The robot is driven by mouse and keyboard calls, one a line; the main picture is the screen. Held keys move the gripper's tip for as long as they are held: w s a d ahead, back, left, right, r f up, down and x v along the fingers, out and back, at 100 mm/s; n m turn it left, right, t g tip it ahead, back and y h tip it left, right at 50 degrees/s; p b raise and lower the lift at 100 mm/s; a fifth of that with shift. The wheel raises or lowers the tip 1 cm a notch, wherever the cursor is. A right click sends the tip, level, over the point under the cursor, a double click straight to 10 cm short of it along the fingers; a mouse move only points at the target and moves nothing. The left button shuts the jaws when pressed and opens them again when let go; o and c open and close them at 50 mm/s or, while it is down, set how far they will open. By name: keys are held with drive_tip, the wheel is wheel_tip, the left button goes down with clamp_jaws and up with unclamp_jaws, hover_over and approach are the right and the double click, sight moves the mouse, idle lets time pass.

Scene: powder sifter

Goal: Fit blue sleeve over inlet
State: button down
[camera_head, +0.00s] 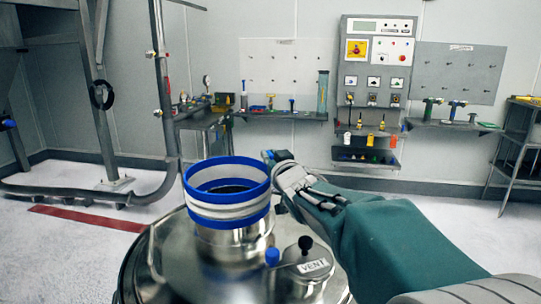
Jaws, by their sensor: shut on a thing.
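The blue sleeve (228,208) is a ring with blue upper and lower rims and a whitish band between them. It stands upright around the top of the metal inlet (231,243), on the round steel lid. I cannot tell if it is fully seated on the inlet. My gripper (273,161) is at the right side of the sleeve, near its upper rim, and is shut on it. The fingertips are small and partly hidden here. The inside of the sleeve is dark.
The steel lid (178,265) carries a vent fitting (306,262) with black and blue knobs, right of the inlet. A bent metal pipe frame (140,195) stands at left. A control panel (377,70) and tool shelves line the back wall.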

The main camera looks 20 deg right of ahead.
wheel_tip(320, 180, down, 3)
drive_tip(key=shift+w+r, duration=0.1)
drive_tip(key=shift+w, duration=0.05)
drive_tip(key=shift+r, duration=0.3)
idle(0.6)
drive_tip(key=shift+a+m, duration=0.1)
drive_tip(key=shift+m, duration=0.2)
idle(0.5)
drive_tip(key=shift+s+f, duration=0.2)
drive_tip(key=shift+f, duration=0.6)
drive_tip(key=c, duration=0.6)
unclamp_jaws()
drive_tip(key=shift+a, duration=0.1)
